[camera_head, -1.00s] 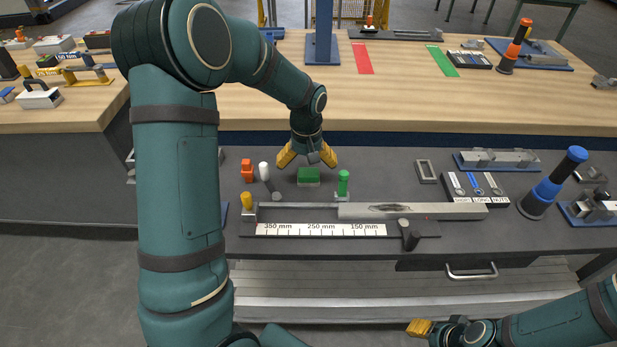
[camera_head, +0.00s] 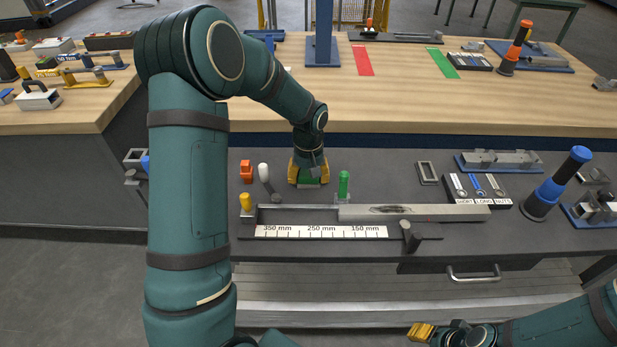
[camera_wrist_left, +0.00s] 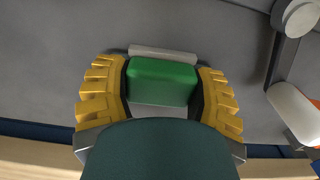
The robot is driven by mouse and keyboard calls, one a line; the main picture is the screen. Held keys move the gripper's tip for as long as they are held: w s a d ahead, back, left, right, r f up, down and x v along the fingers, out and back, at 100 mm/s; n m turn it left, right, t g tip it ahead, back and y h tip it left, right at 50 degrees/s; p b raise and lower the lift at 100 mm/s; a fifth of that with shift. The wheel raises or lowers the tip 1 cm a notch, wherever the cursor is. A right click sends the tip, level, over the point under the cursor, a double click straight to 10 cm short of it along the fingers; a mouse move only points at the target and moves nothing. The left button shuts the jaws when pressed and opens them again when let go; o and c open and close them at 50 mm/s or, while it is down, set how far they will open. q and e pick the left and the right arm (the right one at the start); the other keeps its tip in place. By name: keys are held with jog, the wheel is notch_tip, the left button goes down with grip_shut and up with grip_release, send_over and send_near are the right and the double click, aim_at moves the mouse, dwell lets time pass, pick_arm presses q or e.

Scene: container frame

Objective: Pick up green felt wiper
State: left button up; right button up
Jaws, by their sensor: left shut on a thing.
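The green felt wiper (camera_head: 309,180) is a small green block with a grey edge strip, on the dark grey bench top behind the measuring channel. My left gripper (camera_head: 309,174) comes down over it from above, with a yellow finger on each side. In the left wrist view the green wiper (camera_wrist_left: 162,82) sits between the two yellow fingers of the left gripper (camera_wrist_left: 161,90), which are shut on it. Its lower part is hidden by my wrist there. My right gripper (camera_head: 421,332) is low at the bottom right, away from the bench top; its opening is too small to judge.
A green peg (camera_head: 343,184) stands close right of the wiper. A white-topped lever (camera_head: 264,174) and an orange piece (camera_head: 246,171) stand left. The metal channel with a millimetre scale (camera_head: 321,231) lies in front. A blue and black cylinder (camera_head: 556,184) stands right.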

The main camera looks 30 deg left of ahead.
pick_arm(q)
notch_tip(320, 180, up, 10)
jog(key=shift+p, duration=1.2)
